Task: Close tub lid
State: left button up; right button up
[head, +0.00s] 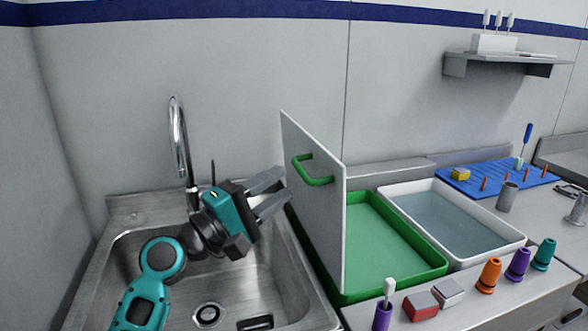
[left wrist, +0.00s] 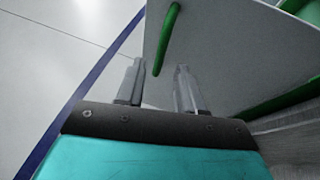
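The green tub (head: 425,256) stands on the counter right of the sink. Its grey lid (head: 325,215) stands upright along the tub's left side, so the tub is open. A green handle (head: 313,172) is on the lid's left-facing side; it also shows in the left wrist view (left wrist: 167,40). My left gripper (head: 277,193) is over the sink, just left of the lid, with its fingers pointing at it. In the left wrist view its two fingers (left wrist: 160,85) are apart with nothing between them, and the lid fills the area beyond. My right gripper is not in view.
The sink (head: 150,245) and its faucet (head: 180,145) are at the left. A white tub (head: 510,243) of liquid stands right of the green tub. Several coloured cones (head: 489,275), a red block (head: 421,306) and a purple holder (head: 383,315) line the front. A blue board (head: 500,178) lies behind.

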pick_arm(q)
jog(key=shift+x, duration=2.35)
grip_shut()
